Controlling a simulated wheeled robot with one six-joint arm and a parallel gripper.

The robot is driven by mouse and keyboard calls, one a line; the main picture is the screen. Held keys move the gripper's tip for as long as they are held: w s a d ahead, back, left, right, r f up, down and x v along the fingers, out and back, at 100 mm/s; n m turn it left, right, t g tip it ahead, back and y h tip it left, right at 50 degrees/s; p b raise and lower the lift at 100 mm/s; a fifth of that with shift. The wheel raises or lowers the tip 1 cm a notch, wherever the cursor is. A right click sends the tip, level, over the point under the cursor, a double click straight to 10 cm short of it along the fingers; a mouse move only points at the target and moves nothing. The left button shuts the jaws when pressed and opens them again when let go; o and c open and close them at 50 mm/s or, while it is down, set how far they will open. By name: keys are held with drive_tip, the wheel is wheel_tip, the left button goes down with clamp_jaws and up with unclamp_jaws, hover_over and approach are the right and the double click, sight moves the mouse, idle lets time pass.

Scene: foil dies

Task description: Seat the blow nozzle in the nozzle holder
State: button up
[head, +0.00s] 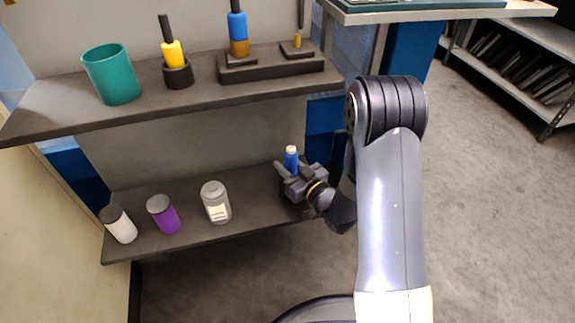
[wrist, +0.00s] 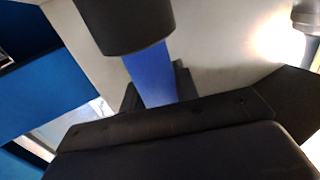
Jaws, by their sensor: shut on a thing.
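My gripper (head: 292,176) is low at the right end of the lower shelf, shut on a blue upright thing with a pale top (head: 291,158), which I take to be the blow nozzle. In the wrist view a blue strip (wrist: 154,76) shows between dark parts, below a black cylinder (wrist: 125,22); its lower end is hidden. On the upper shelf a dark stepped block (head: 270,68) carries a blue and brass piece (head: 238,30) and a small brass piece (head: 297,41). A round black cup (head: 178,75) holds a yellow piece with a black top (head: 172,52). I cannot tell which is the nozzle holder.
A teal cup (head: 111,76) stands at the left of the upper shelf (head: 60,112). The upper shelf overhangs behind my gripper.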

drive_tip(key=o, duration=1.1)
drive_tip(key=shift+r+p, duration=0.15)
drive_tip(key=shift+p, duration=0.15)
drive_tip(key=p+v, duration=0.1)
drive_tip(key=v, duration=1.1)
drive_tip(key=shift+p, duration=0.3)
drive_tip(key=shift+a, duration=0.1)
drive_tip(key=b+x, duration=0.1)
drive_tip(key=x, duration=1.1)
drive_tip(key=shift+b, duration=0.4)
drive_tip(key=shift+r+p, duration=0.5)
drive_tip(key=shift+r, duration=0.4)
